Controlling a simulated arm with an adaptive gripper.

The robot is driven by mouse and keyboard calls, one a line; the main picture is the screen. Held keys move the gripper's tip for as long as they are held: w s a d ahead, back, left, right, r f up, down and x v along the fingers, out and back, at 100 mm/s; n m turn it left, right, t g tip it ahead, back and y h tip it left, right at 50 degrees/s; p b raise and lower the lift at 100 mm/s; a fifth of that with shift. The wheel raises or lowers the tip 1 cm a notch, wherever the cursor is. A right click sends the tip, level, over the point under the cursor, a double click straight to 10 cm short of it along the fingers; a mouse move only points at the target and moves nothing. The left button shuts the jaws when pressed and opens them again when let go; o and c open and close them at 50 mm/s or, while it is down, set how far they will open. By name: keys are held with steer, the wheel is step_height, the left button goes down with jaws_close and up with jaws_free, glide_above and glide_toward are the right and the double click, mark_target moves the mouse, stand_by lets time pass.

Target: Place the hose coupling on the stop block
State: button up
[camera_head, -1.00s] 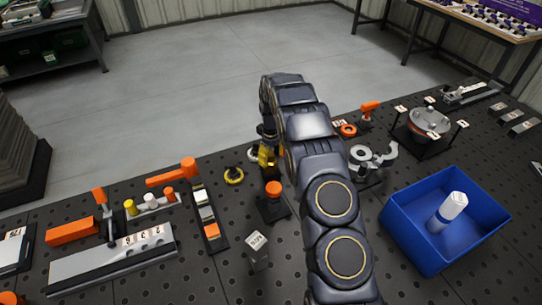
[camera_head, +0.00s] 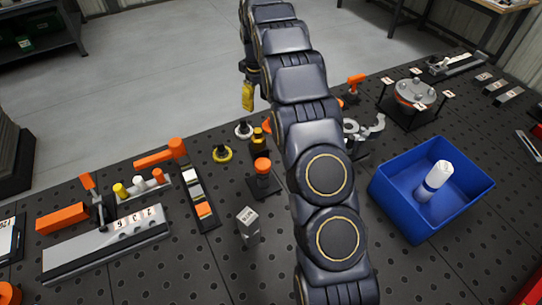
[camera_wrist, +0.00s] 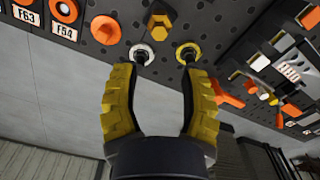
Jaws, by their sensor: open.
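A yellow hex-shaped fitting (camera_head: 258,137), which I take to be the hose coupling, stands on a small dark base near the bench's far edge. It also shows in the wrist view (camera_wrist: 160,24), at the top middle. A small grey upright block with lettering on top (camera_head: 248,222), probably the stop block, stands nearer on the bench with nothing on it. My gripper (camera_head: 248,104) has yellow fingers and is beyond the fitting in the head view, apart from it. In the wrist view my gripper (camera_wrist: 160,88) is open, with nothing between its fingers.
A white ring (camera_head: 243,130) and a yellow ring (camera_head: 222,154) with black centres lie by the fitting. An orange-topped post (camera_head: 262,165) stands between fitting and block. A blue bin (camera_head: 408,216) holding a white bottle (camera_head: 439,175) is at right. A narrow rack (camera_head: 204,213) is left.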

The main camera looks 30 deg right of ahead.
steer(key=s+a+r+m, duration=0.1)
steer(key=s+a+r, duration=0.25)
steer(key=s, duration=0.25)
steer(key=s+a+r+m+g, duration=0.1)
steer(key=s+a+r, duration=0.25)
steer(key=s, duration=0.25)
steer(key=s+a+r+m, duration=0.1)
steer(key=s+a+r, duration=0.2)
steer(key=s+r, duration=0.25)
steer(key=s+a+f, duration=0.1)
steer(key=s+a, duration=0.1)
steer(key=s, duration=0.9)
steer(key=s+a+m, duration=0.1)
steer(key=s+a, duration=0.2)
steer(key=s, duration=0.8)
steer(key=shift+s+f+m+g, duration=0.3)
steer(key=shift+f, duration=0.1)
